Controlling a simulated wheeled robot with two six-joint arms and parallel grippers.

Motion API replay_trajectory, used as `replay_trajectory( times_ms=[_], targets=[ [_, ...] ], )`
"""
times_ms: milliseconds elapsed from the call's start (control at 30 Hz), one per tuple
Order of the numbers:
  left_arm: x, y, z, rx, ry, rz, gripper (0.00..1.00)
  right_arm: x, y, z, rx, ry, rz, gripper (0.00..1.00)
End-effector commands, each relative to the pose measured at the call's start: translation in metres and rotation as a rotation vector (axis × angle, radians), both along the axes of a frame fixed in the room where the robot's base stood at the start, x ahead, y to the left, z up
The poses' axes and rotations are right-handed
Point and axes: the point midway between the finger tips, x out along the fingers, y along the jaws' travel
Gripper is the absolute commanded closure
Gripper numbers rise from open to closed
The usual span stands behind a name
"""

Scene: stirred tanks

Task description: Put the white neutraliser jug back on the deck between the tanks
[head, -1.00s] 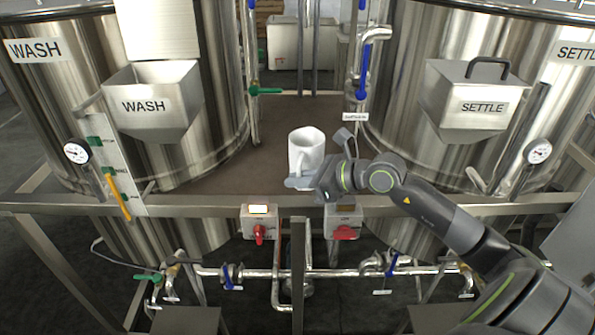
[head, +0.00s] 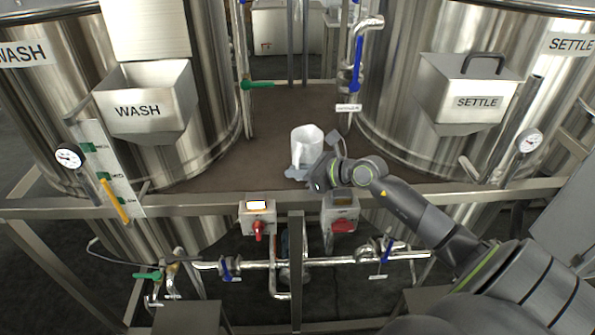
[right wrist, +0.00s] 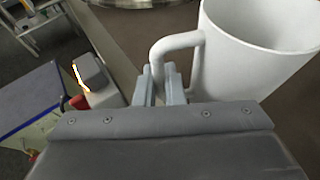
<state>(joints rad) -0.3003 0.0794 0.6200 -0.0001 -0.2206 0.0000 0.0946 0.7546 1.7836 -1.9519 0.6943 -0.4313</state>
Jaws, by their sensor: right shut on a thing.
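The white neutraliser jug (head: 306,147) is upright over the brown deck (head: 270,140) between the WASH tank (head: 215,75) and the SETTLE tank (head: 400,85). It is near the deck's front edge; I cannot tell whether its base touches the deck. My right gripper (head: 300,172) reaches in from the right at the jug's near side. In the right wrist view, my right gripper (right wrist: 160,85) is shut on the jug's handle, and the jug (right wrist: 245,55) is at upper right. The jug's base is hidden. My left gripper is not in view.
A pipe with a blue-handled valve (head: 355,75) stands at the deck's back right, and a green-handled valve (head: 258,85) at the back left. A metal rail (head: 400,196) runs along the deck's front, with two switch boxes below, one lit (head: 257,214). The deck behind the jug is clear.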

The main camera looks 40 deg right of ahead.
Motion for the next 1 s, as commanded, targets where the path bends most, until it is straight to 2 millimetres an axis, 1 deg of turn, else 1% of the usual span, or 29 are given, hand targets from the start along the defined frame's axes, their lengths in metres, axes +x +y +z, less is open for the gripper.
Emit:
replay_trajectory(
  times_ms=[100,300,433,467,600,867,967,1000],
  targets=[
    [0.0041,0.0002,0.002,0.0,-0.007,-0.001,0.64,-0.0002,0.0003,-0.0071,0.001,0.0,0.0,1.0],
    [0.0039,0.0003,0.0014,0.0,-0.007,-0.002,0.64,-0.0001,0.0002,-0.0074,0.0,-0.001,0.0,1.0],
    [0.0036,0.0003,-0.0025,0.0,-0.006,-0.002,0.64,-0.0001,0.0002,-0.0116,0.0,-0.001,0.0,1.0],
    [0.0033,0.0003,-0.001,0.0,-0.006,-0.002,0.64,-0.0001,0.0002,-0.01,0.0,-0.001,0.0,0.87],
    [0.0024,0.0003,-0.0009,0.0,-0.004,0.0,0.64,-0.0002,0.0001,-0.0097,-0.001,0.0,0.0,0.69],
    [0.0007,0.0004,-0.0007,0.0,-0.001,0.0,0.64,-0.0002,0.0001,-0.0092,-0.001,0.0,0.0,0.69],
    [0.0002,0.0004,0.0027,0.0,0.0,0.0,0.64,-0.0001,0.0002,-0.0053,-0.001,0.0,0.0,0.69],
    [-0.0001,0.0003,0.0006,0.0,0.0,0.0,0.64,-0.0023,-0.0015,-0.0063,-0.003,0.0,0.0,0.69]
  ],
)
